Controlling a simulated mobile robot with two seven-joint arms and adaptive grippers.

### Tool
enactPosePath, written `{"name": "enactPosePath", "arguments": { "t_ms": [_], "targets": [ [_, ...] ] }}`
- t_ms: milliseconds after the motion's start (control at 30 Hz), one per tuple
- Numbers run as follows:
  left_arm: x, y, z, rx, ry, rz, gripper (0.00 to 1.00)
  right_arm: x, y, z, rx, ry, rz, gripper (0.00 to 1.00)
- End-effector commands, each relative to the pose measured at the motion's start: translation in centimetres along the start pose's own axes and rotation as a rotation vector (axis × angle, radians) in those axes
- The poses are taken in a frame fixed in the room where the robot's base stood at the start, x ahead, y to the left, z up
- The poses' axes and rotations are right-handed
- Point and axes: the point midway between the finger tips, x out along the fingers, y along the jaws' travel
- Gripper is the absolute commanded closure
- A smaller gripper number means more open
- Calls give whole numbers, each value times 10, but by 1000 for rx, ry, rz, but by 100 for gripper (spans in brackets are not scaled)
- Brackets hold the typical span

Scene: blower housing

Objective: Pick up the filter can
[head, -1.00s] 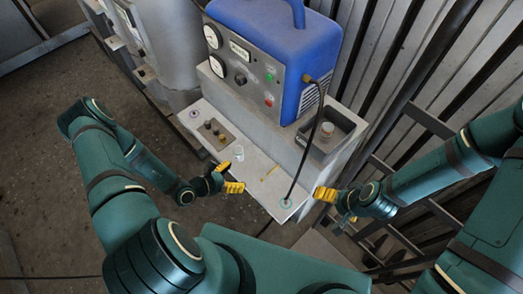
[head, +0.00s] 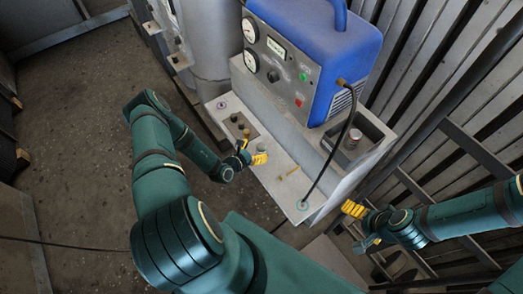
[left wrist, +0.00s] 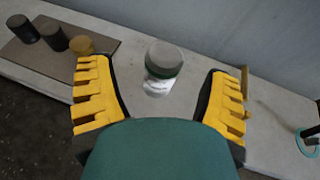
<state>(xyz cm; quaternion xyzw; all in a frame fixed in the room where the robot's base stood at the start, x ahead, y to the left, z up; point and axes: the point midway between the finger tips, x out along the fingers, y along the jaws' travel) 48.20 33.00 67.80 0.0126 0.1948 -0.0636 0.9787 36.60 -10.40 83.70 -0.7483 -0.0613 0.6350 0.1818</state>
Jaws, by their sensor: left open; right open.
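A small can with a grey top, a green band and a shiny pale lower part, which I take as the filter can (left wrist: 163,62), stands upright on the grey bench. It also shows, small, in the head view (head: 262,148). My left gripper (left wrist: 165,75) is open, with its yellow fingers on either side of the can and gaps between. In the head view my left gripper (head: 252,151) is low over the bench at the can. My right gripper (head: 355,209) is open and empty, off the bench's right end.
A board (left wrist: 30,57) with two dark cylinders and a brass one lies left of the can. A yellow rod (head: 289,172) and a teal ring (head: 303,206) with a black hose are to the right. A blue machine (head: 310,50) stands behind. Another can (head: 353,138) sits in a recess.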

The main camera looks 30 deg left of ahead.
Motion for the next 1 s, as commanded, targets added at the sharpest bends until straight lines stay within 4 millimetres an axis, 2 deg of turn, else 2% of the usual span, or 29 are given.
{"name": "enactPosePath", "arguments": {
  "t_ms": [400,667,700,767,900,933,1000],
  "targets": [
    [49,-4,8,1,-2,-1,21,7,2,1,0,0,1,0],
    [51,-4,8,1,-1,-1,21,6,2,1,0,0,1,0],
    [51,-4,8,1,-1,-1,24,6,2,1,0,0,1,0],
    [51,-4,8,1,-1,-1,45,6,2,1,0,0,1,0],
    [51,-4,9,1,-1,-1,95,6,2,1,0,0,1,0],
    [51,-4,8,1,-1,-1,100,6,2,1,0,0,1,0],
    [51,-4,9,1,-1,-1,100,6,2,1,0,0,1,0]
  ]
}}
